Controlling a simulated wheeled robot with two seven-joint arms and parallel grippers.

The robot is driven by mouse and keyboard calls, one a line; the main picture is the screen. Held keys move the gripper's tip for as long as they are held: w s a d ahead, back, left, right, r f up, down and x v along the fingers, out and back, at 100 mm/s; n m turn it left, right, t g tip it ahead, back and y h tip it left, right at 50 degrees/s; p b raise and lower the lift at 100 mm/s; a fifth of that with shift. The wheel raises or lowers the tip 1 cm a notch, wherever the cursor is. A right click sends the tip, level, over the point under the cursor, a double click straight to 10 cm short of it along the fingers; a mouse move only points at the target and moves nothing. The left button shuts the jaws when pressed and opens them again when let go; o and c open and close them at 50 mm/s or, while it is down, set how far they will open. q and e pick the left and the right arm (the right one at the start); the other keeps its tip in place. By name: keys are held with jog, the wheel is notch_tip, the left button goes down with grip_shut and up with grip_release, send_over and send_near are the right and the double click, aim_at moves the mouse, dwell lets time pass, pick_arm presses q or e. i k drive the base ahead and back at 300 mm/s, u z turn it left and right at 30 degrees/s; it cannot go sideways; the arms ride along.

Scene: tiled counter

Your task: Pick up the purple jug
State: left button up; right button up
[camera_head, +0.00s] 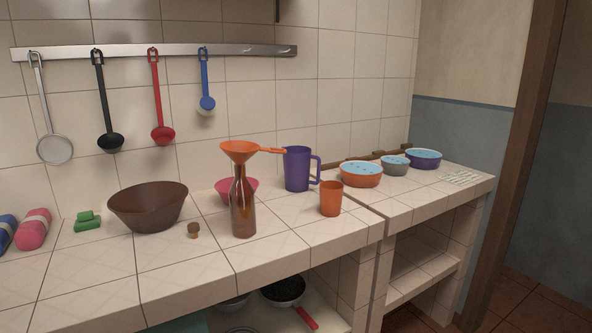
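The purple jug (297,170) stands upright on the tiled counter, near the wall and right of the middle of the head view. Its handle points right. The handle of an orange funnel (241,151) reaches to the jug's left upper edge; I cannot tell whether they touch. Neither of my grippers shows in the head view.
The funnel sits in a brown bottle (243,208) left of the jug, before a pink bowl (222,190). An orange cup (331,198) stands in front right. A brown bowl (149,208) is further left; an orange bowl (361,175) is right. The counter's front strip (290,252) is clear.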

aim_at(297, 161)
jog(key=z, duration=1.4)
jog(key=i, duration=1.55)
jog(key=u, duration=2.1)
